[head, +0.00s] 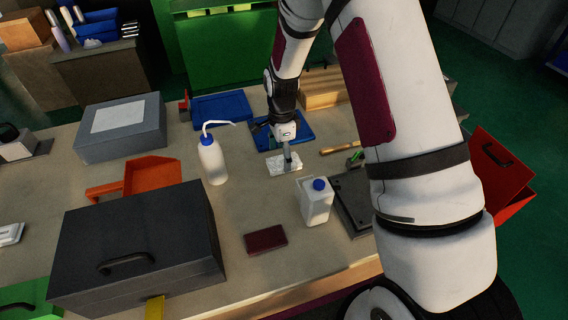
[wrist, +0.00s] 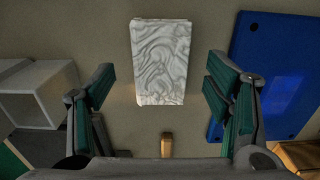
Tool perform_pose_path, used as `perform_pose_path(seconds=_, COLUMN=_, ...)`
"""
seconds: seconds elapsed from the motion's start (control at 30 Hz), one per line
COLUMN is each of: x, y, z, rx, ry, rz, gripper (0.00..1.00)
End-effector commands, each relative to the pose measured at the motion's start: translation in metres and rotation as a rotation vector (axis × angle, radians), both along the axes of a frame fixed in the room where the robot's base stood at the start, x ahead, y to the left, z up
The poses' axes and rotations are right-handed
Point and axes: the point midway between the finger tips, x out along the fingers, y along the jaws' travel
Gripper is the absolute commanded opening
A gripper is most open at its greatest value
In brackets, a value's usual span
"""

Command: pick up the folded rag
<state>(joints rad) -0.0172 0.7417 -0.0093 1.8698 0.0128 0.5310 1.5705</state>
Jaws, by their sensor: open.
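The folded rag is a white, wrinkled, flat rectangle (wrist: 160,62) lying on the bench top in the wrist view. In the head view the rag (head: 277,165) is partly hidden by my gripper. My gripper (head: 289,160) points down over it. In the wrist view the fingers of my gripper (wrist: 160,82) are spread wide, one on each side of the rag's near part, with clear gaps and nothing between the pads held. The height of the fingertips above the bench is hard to tell.
A blue tray (wrist: 285,75) lies right of the rag in the wrist view, and a pale hollow box shape (wrist: 40,92) stands left. In the head view, a white jug (head: 317,203) and a squeeze bottle (head: 212,160) stand close by. A dark red block (head: 265,239) lies nearer.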

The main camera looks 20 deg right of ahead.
Motion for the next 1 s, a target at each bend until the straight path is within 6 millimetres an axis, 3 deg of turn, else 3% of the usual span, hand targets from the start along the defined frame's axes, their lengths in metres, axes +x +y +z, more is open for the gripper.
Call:
perform_pose_path(seconds=0.17, x=0.0, y=0.0, z=-0.021, rx=0.0, ry=0.0, rz=0.0, gripper=0.72)
perform_pose_path(seconds=0.43, x=0.001, y=0.0, z=-0.024, rx=0.0, ry=-0.001, rz=0.0, gripper=0.72)
perform_pose_path(seconds=0.47, x=0.001, y=0.0, z=-0.024, rx=0.0, ry=-0.001, rz=0.0, gripper=0.69)
perform_pose_path(seconds=0.6, x=0.001, y=0.0, z=-0.024, rx=0.0, ry=-0.001, rz=0.0, gripper=0.38)
perform_pose_path(seconds=0.67, x=0.0, y=0.0, z=-0.024, rx=0.0, ry=-0.001, rz=0.0, gripper=0.27)
perform_pose_path(seconds=1.0, x=0.001, y=0.0, z=-0.022, rx=0.0, ry=-0.001, rz=0.001, gripper=0.26)
